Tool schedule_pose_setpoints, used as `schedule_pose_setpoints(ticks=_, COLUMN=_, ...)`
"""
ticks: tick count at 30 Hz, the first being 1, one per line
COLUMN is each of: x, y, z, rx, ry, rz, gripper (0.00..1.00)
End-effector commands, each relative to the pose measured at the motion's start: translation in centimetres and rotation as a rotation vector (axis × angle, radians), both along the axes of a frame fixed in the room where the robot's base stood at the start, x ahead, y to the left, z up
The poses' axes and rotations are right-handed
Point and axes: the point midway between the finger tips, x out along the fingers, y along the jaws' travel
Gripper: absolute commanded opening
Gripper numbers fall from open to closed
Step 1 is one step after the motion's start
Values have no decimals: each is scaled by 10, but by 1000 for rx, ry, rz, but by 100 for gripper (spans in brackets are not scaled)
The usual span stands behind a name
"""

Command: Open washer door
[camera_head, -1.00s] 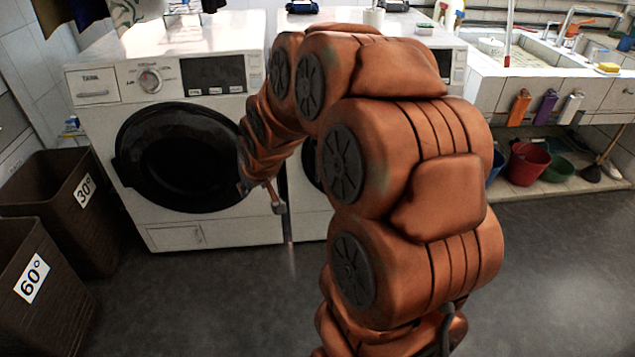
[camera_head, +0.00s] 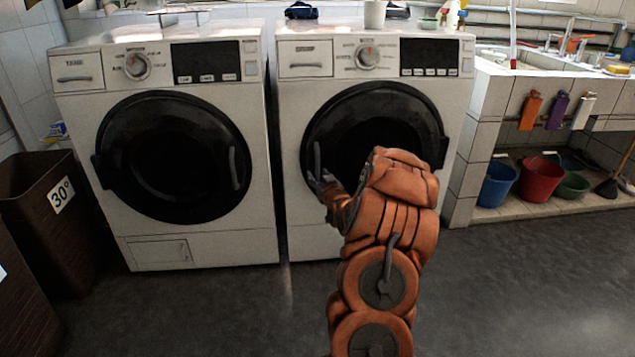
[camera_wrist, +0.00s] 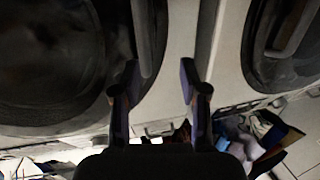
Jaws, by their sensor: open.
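Two white washers stand side by side, both with their round dark doors shut. The right washer door (camera_head: 385,118) has a curved upright handle (camera_head: 317,158) on its left side. The left washer door (camera_head: 165,150) has its handle (camera_head: 234,168) on its right side. My gripper (camera_head: 322,180) is open at the lower part of the right washer's handle. In the wrist view, the fingers (camera_wrist: 160,80) are spread and empty. The near handle (camera_wrist: 145,38) shows just beyond the left fingertip; I cannot tell whether they touch.
Brown laundry bins (camera_head: 38,215) stand at the left. At the right is a tiled sink (camera_head: 540,70) with blue (camera_head: 497,183), red (camera_head: 540,180) and green tubs on the shelf below. The dark floor (camera_head: 230,310) before the washers is clear.

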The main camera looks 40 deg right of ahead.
Motion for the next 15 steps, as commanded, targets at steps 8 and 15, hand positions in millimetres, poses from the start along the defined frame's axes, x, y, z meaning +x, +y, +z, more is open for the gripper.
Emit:
schedule_pose_setpoints(ticks=8, x=-6, y=-21, z=-16, rx=-26, ry=-56, rz=-21, gripper=43)
schedule_pose_setpoints(ticks=15, x=14, y=-29, z=-15, rx=-27, ry=-56, rz=-19, gripper=43)
